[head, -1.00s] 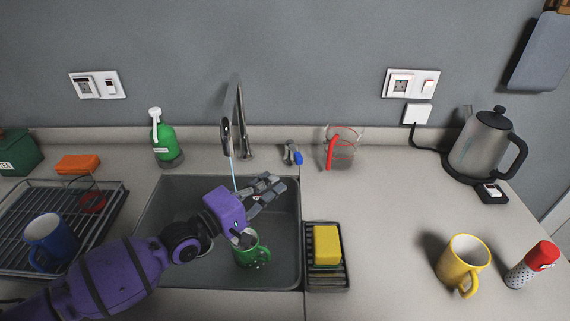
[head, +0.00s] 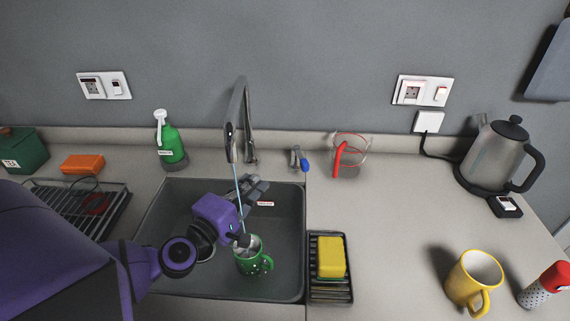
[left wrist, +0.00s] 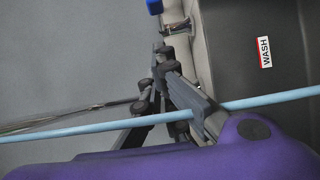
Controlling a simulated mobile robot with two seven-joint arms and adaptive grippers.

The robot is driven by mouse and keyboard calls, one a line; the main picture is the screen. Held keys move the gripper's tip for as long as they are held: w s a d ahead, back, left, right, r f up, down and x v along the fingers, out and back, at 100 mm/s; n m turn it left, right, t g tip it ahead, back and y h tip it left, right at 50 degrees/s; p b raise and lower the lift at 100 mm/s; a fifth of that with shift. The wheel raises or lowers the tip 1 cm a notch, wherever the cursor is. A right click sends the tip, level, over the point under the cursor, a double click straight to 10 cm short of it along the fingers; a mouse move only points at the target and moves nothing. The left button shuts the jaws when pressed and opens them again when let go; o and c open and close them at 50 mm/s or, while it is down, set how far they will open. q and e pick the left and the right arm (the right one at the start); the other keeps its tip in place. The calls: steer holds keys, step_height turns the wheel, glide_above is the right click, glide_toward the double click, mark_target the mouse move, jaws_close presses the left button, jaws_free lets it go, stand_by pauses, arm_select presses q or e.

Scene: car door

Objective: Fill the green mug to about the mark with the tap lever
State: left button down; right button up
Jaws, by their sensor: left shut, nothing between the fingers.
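The green mug (head: 252,262) stands upright in the sink (head: 285,275) below the tap (head: 238,110). A thin pale-blue water stream (head: 238,185) falls from the spout toward it and also crosses the left wrist view (left wrist: 100,127). The mug's water level and mark are too small to tell. The tap lever (head: 298,156), metal with a blue end, stands on the counter behind the sink, right of the tap. My left gripper (head: 258,190) is shut and empty over the sink, beside the stream, apart from the lever. Its fingers show in the left wrist view (left wrist: 180,95).
A yellow sponge (head: 331,257) sits in a black holder right of the sink. A measuring jug (head: 350,155), kettle (head: 497,155), yellow mug (head: 473,282) and red-topped shaker (head: 543,285) stand on the right counter. A green soap bottle (head: 170,142) is behind the sink; a dish rack is at left.

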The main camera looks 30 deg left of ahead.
mark_target(301, 157)
arm_select(q)
steer(key=w+d, duration=0.3)
steer(key=w, duration=0.7)
steer(key=shift+d+p, duration=0.15)
steer(key=shift+p, duration=0.2)
arm_select(e)
steer(key=shift+s+a+r, duration=0.1)
steer(key=shift+s+a, duration=0.05)
steer(key=shift+s, duration=0.1)
arm_select(q)
steer(key=shift+s+f, duration=0.1)
